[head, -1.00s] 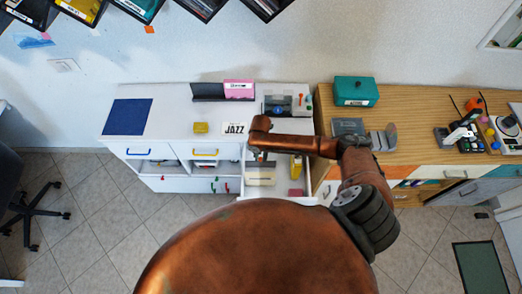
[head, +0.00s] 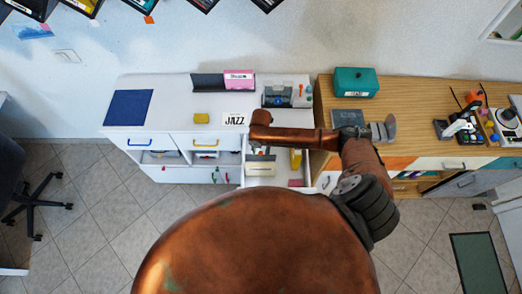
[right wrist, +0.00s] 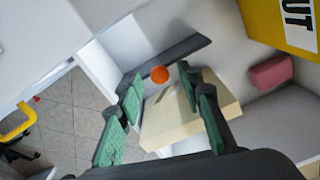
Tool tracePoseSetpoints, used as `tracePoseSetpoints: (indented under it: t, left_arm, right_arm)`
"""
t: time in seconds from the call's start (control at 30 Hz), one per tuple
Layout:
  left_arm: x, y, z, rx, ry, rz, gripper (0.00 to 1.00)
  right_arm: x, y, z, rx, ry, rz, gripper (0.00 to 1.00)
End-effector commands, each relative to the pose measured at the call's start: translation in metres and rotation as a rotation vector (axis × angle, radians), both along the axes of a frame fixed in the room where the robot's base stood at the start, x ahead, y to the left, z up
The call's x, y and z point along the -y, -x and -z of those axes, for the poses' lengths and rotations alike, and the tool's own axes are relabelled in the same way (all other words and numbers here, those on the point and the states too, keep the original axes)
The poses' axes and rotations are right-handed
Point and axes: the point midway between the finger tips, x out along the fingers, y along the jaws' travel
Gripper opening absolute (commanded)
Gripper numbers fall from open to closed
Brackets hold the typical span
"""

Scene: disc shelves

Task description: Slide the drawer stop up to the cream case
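The cream case (right wrist: 180,122) lies in the open white drawer and fills the middle of the right wrist view; it also shows in the head view (head: 262,169). The drawer stop looks like a dark bar (right wrist: 190,50) with an orange knob (right wrist: 159,74), lying across the drawer beyond the case. The finger and the case hide part of the space between them, so I cannot tell the gap. My right gripper (right wrist: 160,82) points down into the drawer, its green-padded fingers apart on either side of the knob. In the head view the right gripper (head: 260,148) is small and dark. My left gripper is out of view.
A yellow case (right wrist: 275,15) and a pink block (right wrist: 271,71) lie beside the cream case in the drawer (head: 280,183). A teal box (head: 356,82) stands on the wooden counter.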

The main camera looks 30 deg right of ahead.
Motion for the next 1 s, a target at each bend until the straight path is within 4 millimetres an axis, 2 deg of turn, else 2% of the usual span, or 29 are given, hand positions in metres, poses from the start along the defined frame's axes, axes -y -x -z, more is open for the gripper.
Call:
tracePoseSetpoints:
  t: [0.17,0.4,0.6,0.8,1.0]
  left_arm:
    - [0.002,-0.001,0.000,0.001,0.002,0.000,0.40]
    - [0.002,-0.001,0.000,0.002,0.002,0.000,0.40]
    - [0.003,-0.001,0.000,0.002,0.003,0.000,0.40]
    - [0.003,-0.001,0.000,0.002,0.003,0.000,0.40]
    - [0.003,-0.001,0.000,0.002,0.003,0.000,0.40]
  right_arm:
    - [0.001,-0.001,-0.024,0.004,0.000,-0.002,0.34]
    - [0.001,-0.001,-0.075,0.004,0.001,0.000,0.34]
    - [0.001,-0.001,-0.106,0.002,0.001,0.000,0.34]
    - [0.001,0.000,-0.118,0.000,0.001,0.001,0.34]
    - [0.001,0.000,-0.118,0.000,0.001,0.001,0.34]
